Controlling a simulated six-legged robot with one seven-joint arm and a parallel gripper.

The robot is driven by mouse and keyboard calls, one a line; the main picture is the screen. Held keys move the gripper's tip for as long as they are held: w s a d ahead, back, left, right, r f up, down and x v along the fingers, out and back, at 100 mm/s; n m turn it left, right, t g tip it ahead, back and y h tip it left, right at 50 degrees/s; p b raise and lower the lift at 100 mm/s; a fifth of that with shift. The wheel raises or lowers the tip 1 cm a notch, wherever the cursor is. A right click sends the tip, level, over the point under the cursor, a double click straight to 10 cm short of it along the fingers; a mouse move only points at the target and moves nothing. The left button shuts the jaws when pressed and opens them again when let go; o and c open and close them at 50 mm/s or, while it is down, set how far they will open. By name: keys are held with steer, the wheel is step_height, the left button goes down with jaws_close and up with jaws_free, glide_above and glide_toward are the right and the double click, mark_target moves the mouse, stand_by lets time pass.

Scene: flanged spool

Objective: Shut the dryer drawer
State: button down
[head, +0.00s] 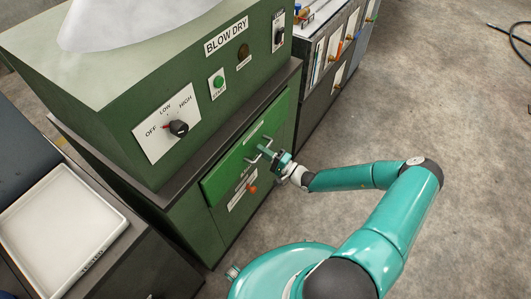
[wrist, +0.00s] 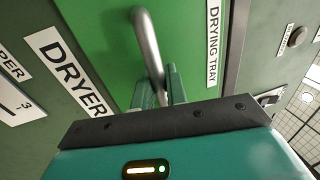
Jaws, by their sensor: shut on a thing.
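The dryer drawer has a bright green front (head: 222,179) on the cabinet below the blow dry unit. In the wrist view the drawer front (wrist: 190,30) bears a "DRYING TRAY" label. Its handle is a silver bar (wrist: 149,42). My gripper (head: 274,155) is at the handle, in front of the drawer. In the wrist view my gripper's green fingers (wrist: 160,92) are closed around the bar. The drawer front seems to stand slightly proud of the cabinet, but how far out it is cannot be told. The drawer's inside is hidden.
The blow dry unit with its black knob (head: 179,128) and green button (head: 218,81) is above the drawer. An orange knob (head: 252,189) is below. A white tray (head: 62,225) stands at left. The concrete floor (head: 420,90) at right is mostly clear, with a hose (head: 512,38).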

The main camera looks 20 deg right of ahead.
steer(key=shift+w, duration=0.15)
steer(key=c, duration=1.5)
jaws_free()
steer(key=shift+w+a+f, duration=0.1)
steer(key=v, duration=1.4)
steer(key=shift+a, duration=0.1)
